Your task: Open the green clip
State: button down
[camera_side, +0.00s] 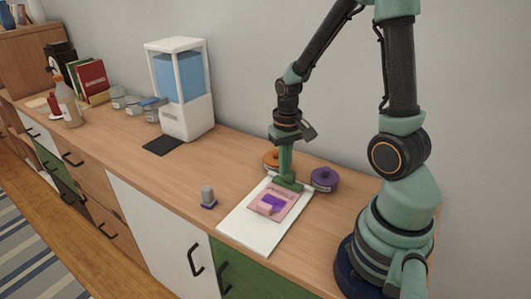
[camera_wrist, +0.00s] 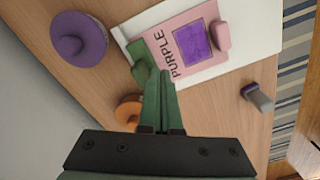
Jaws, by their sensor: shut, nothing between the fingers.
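The green clip (camera_wrist: 142,64) sits at one edge of a pink card (camera_wrist: 160,45) printed "PURPLE" that lies on a white board (camera_wrist: 215,68). In the side view the clip (camera_side: 290,184) is at the card's far edge. My gripper (camera_wrist: 164,74) is shut and empty, its green fingers together and pointing at the clip's side. In the side view my gripper (camera_side: 286,174) points down right at the clip. I cannot tell whether the fingertips touch it. The clip's jaw is partly hidden in the side view.
A pink block (camera_wrist: 221,35) sits at the card's opposite edge, beside a purple patch (camera_wrist: 193,43). A purple round pot (camera_side: 324,179) and an orange one (camera_side: 271,160) stand near the board. A grey-handled stamp (camera_side: 208,197) stands left. A water dispenser (camera_side: 182,88) stands further left.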

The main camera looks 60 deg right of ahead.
aim_at(288, 181)
jog(key=shift+f, duration=0.6)
dwell(0.3)
jog(key=shift+f, duration=0.35)
jog(key=shift+f, duration=0.15)
jog(key=shift+d, duration=1.2)
jog(key=shift+a, duration=0.15)
jog(key=shift+a+r, duration=0.5)
jog(key=shift+a, duration=0.3)
notch_tip(288, 181, up, 6)
dwell(0.6)
